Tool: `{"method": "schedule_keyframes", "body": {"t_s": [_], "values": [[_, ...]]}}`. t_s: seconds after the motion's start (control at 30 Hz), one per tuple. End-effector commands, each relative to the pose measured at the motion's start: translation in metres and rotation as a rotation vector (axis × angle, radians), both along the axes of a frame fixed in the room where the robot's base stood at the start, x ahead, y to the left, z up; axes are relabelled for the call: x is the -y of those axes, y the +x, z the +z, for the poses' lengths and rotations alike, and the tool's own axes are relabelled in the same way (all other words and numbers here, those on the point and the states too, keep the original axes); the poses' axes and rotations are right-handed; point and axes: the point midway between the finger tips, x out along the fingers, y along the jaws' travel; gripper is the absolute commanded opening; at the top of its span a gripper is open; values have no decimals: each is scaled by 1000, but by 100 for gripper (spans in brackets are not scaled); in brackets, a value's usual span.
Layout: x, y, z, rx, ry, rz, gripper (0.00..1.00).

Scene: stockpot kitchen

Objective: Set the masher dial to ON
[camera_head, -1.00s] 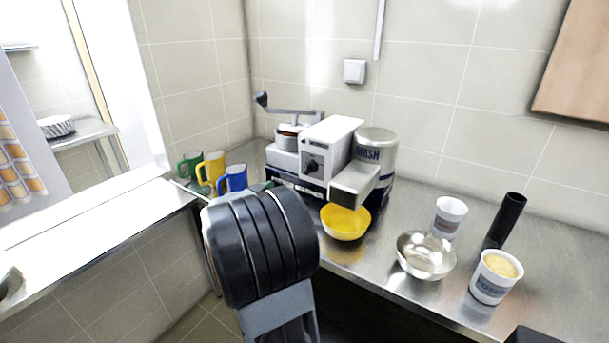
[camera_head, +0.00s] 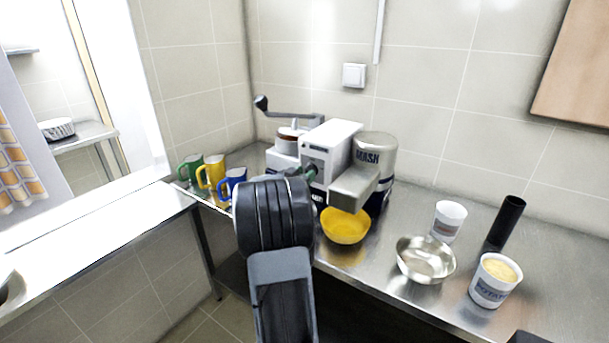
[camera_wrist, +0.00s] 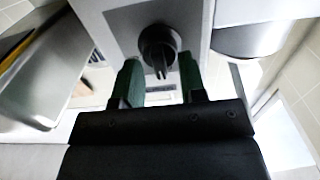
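The masher (camera_head: 330,137) is a white and steel machine labelled MASH on the counter. Its dial (camera_wrist: 160,48) is a round black knob with a ridged grip on the pale front panel (camera_wrist: 120,22), seen in the wrist view. My gripper (camera_wrist: 159,70) is open, its two green fingers on either side of the knob's lower part with gaps showing. I cannot tell how deep the fingers reach around it. In the head view my gripper (camera_head: 307,174) is at the machine's front and hides the dial. The dial's markings cannot be read.
A yellow bowl (camera_head: 345,226) stands under the masher's spout. Green, yellow and blue mugs (camera_head: 233,184) are at its left. A steel bowl (camera_head: 425,260), white cup (camera_head: 449,221), black cylinder (camera_head: 506,220) and potato tub (camera_head: 494,281) stand to the right on the counter.

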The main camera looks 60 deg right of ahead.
Motion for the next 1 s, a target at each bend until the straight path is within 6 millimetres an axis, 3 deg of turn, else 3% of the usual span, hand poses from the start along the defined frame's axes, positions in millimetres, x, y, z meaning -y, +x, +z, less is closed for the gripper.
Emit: {"method": "schedule_keyframes", "body": {"t_s": [0.3, 0.7, 1.0], "values": [[2, 0, 0, 0, 0, 0, 38], [2, 0, 0, 0, 0, 0, 1], [2, 0, -1, 11, -1, 0, 0]]}}
